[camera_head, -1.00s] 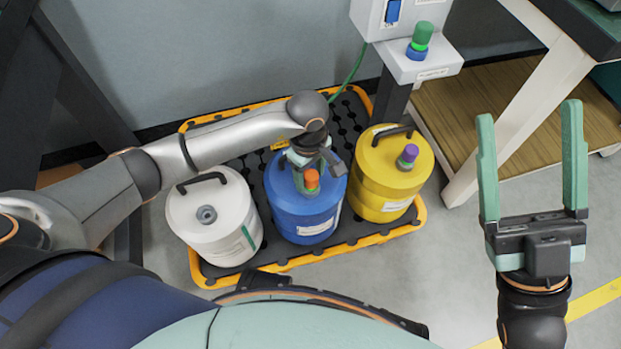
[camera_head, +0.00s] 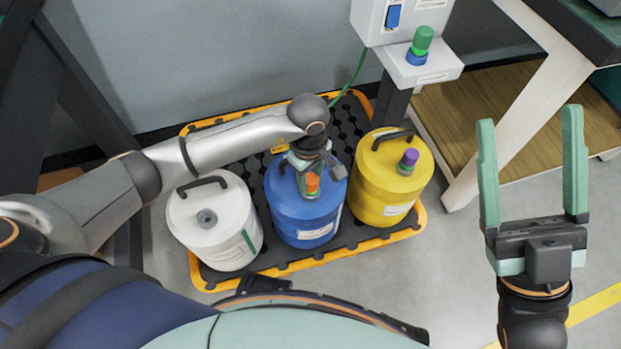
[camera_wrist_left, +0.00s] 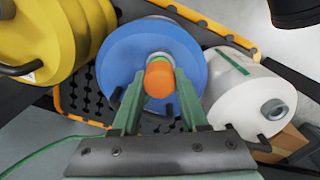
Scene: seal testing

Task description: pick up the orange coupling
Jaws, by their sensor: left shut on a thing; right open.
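The orange coupling (camera_head: 310,184) sits over the top of the blue canister (camera_head: 306,218), near its middle. It also shows in the left wrist view (camera_wrist_left: 159,79), between the fingers. My left gripper (camera_head: 311,178) is shut on the orange coupling, with its green fingers on either side of it. I cannot tell whether the coupling still touches the canister's neck. My right gripper (camera_head: 533,166) is open and empty, pointing up at the right, well away from the canisters.
A white canister (camera_head: 212,240) stands to the left and a yellow canister (camera_head: 390,178) with a purple coupling (camera_head: 407,161) to the right, on a black tray with an orange rim (camera_head: 270,267). A grey post carries a box with a green coupling (camera_head: 422,41). A table leg stands right.

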